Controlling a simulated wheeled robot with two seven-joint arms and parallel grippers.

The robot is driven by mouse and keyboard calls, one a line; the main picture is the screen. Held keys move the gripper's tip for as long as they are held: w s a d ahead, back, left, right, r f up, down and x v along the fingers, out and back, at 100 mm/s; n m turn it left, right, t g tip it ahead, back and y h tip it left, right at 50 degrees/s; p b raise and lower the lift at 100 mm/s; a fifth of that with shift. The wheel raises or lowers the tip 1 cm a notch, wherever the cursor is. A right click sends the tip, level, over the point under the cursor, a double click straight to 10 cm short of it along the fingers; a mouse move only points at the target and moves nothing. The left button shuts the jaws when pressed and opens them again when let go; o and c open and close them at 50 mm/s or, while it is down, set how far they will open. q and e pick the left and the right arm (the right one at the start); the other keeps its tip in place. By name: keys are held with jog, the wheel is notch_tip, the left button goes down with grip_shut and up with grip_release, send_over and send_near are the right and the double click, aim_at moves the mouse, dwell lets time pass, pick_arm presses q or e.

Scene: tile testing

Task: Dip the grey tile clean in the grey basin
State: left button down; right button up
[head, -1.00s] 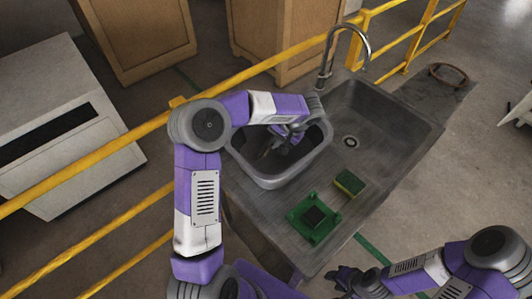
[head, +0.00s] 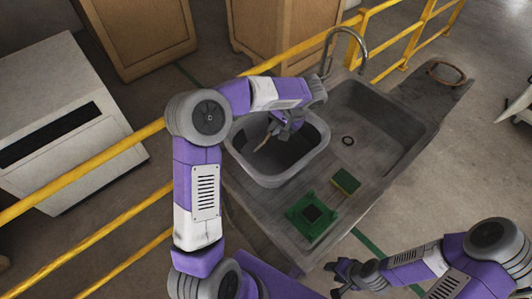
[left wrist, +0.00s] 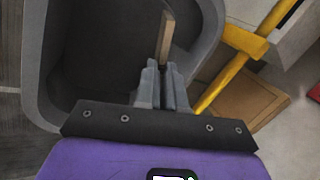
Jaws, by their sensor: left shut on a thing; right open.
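My left gripper (head: 274,130) is shut on the tile (head: 262,143), over the inside of the grey basin (head: 270,181). In the left wrist view the closed fingers (left wrist: 163,72) hold the tile (left wrist: 167,36), seen nearly edge-on as a thin brownish-grey strip. Its faces are hardly visible, so I cannot tell how clean it is. The basin's rim (left wrist: 38,75) curves around the dark interior in that view. I cannot tell whether the tile is below the rim. My right gripper (head: 341,272) is open and empty, off the sink's front edge.
The basin stands on the left of the grey sink counter (head: 335,165). A green holder with a dark square (head: 312,214) and a yellow-green sponge (head: 346,181) lie in front. A tap (head: 345,40) rises behind. A yellow railing (head: 290,54) runs behind the sink.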

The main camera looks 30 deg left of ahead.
pick_arm(q)
notch_tip(320, 180, up, 6)
jog(key=p, duration=0.4)
jog(key=shift+r, duration=0.25)
dwell(2.0)
notch_tip(320, 180, up, 4)
jog(key=p, duration=0.2)
jog(key=shift+p, duration=0.4)
jog(key=shift+f, duration=0.1)
dwell(0.4)
